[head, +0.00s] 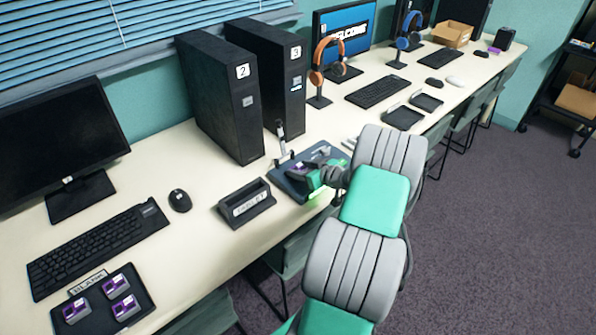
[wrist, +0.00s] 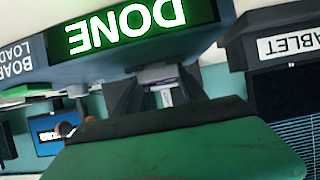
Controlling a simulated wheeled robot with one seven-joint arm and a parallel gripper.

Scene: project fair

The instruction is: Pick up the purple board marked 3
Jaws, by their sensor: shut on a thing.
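My gripper (head: 318,176) is at the dark blue loader device (head: 291,187) in the middle of the table. In the wrist view my gripper (wrist: 162,92) is shut on a small pale and purple board (wrist: 167,97), mostly hidden between the fingers. Its number is not readable. The loader's green screen (wrist: 126,25) reads DONE, upside down in the wrist view. Whether the board still touches the loader I cannot tell. Several purple boards (head: 117,285) sit in a dark tray (head: 142,299) labelled BLANK at the front left; their markings are too small to read.
A tablet holder (head: 246,205) stands just left of the loader. Black towers marked 2 (head: 222,100) and 3 (head: 283,75) stand behind. A keyboard (head: 97,245) and mouse (head: 180,200) lie left. Two dark trays (head: 403,117) lie to the right. Chairs stand along the front edge.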

